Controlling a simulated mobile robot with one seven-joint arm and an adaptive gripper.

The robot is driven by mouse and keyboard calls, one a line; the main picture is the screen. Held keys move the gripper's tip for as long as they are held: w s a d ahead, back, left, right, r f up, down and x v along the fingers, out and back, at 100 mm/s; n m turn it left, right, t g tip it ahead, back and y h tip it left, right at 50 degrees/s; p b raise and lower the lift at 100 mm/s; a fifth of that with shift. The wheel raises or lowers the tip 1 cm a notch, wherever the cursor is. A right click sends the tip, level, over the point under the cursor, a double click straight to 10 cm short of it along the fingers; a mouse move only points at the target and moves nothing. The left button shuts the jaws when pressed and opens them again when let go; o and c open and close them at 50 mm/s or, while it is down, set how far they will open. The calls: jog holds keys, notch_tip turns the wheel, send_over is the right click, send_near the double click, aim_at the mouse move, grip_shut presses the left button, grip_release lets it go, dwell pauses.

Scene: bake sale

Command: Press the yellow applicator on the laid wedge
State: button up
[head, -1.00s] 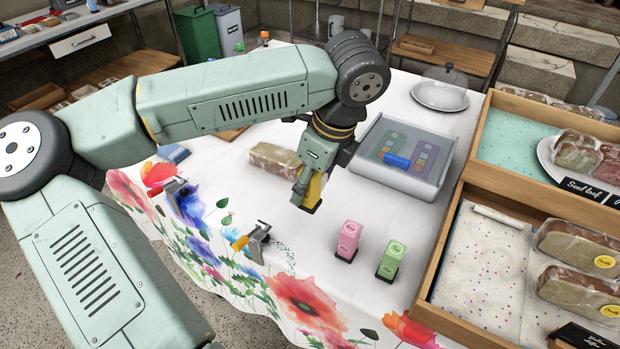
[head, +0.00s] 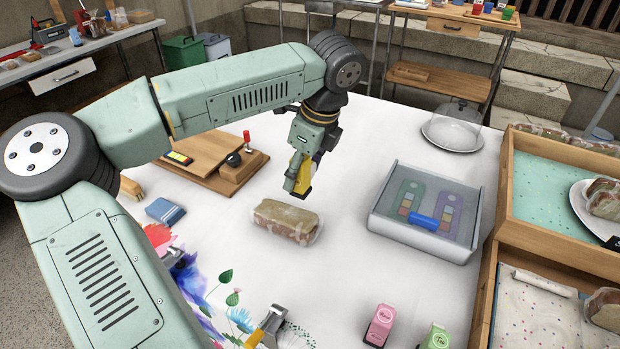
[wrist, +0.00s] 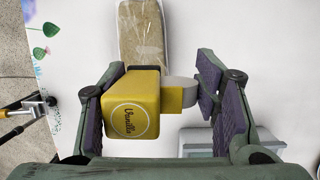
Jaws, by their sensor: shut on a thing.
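The yellow applicator (head: 295,164) is held in my gripper (head: 299,180), dark end down. In the wrist view the yellow applicator (wrist: 134,108), labelled "Vanilla", sits between the purple-padded fingers of my gripper (wrist: 155,105). The laid wedge (head: 287,217), a brown piece in clear wrap, lies flat on the white table. In the head view the applicator appears above and just behind the wedge, apart from it. In the wrist view the wedge (wrist: 143,40) shows beyond the applicator, which partly hides its near end.
A grey lidded tray (head: 425,238) stands right of the wedge. Pink (head: 381,323) and green (head: 435,338) applicators stand at front right. A wooden board (head: 200,150) and a blue block (head: 165,211) lie to the left. The cloth around the wedge is clear.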

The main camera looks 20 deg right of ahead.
jog(key=shift+f+b, duration=0.4)
jog(key=shift+f, duration=0.4)
jog(key=shift+f+b, duration=0.75)
jog(key=shift+f, duration=1.4)
jog(key=shift+f+b, duration=0.35)
jog(key=shift+b, duration=0.1)
notch_tip(320, 180, up, 7)
jog(key=p, duration=0.2)
